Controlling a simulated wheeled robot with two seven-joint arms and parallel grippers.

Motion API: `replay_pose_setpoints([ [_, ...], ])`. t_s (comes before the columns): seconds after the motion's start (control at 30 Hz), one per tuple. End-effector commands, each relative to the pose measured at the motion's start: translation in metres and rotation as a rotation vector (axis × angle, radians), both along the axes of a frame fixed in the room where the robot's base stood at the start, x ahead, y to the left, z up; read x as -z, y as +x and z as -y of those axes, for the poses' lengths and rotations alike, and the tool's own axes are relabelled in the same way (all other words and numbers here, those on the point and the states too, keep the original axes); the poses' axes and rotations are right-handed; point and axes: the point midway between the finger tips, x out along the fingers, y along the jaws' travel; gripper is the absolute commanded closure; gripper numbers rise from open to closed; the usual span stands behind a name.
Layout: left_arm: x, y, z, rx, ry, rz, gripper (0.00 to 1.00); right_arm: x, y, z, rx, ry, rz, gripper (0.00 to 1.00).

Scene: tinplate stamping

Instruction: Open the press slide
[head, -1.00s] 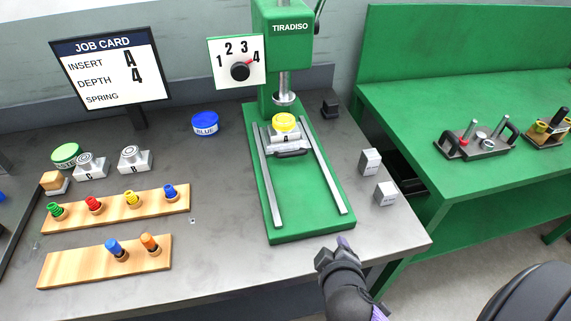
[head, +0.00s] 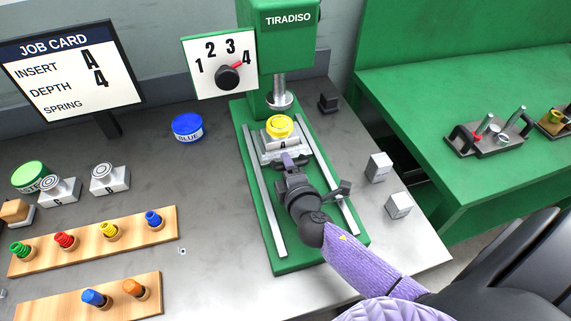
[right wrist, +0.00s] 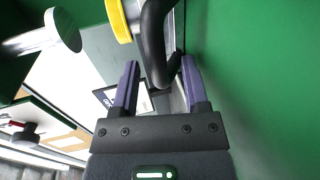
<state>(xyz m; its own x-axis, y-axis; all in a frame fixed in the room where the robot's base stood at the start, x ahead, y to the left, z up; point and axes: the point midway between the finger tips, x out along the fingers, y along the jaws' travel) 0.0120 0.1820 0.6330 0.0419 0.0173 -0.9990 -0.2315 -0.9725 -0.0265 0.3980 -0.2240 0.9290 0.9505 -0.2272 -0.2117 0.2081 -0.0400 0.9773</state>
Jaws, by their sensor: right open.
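The green press (head: 278,45) stands on the grey bench, with two metal rails on its base. The slide (head: 268,152) sits at the back of the rails under the ram (head: 279,98). It carries an insert with a yellow piece (head: 279,126) on top. My right gripper (head: 290,165) is over the rails, at the front of the slide. In the right wrist view my right gripper (right wrist: 157,85) is open, and the slide's black handle (right wrist: 152,40) lies between its fingers. In the head view the gripper hides the handle. My left gripper is not in view.
A dial (head: 229,77) points near 4. A blue tin (head: 187,127), inserts and wooden spring racks (head: 130,240) are at left. The rails' front part lies under my arm.

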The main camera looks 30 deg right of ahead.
Motion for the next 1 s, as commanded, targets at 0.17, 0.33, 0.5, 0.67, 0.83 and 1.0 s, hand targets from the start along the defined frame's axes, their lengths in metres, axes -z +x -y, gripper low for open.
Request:
replay_pose_setpoints([
  [0.17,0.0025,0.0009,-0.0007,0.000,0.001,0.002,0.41,0.0028,0.0115,0.0030,0.001,0.000,0.000,0.42],
  [0.33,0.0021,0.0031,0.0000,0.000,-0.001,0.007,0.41,0.0026,0.0125,0.0032,0.001,0.000,0.000,0.42],
  [0.5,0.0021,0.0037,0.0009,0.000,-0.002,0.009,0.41,0.0026,0.0122,0.0031,0.001,0.001,-0.001,0.61],
  [0.67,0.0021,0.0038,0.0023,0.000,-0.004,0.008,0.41,0.0027,0.0121,0.0031,0.001,0.001,-0.001,0.95],
  [0.83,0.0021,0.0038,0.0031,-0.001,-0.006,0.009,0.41,0.0027,0.0120,0.0031,0.001,0.001,-0.001,1.00],
  [1.0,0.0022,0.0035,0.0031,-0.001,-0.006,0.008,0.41,0.0028,0.0120,0.0031,0.001,0.001,-0.001,1.00],
])
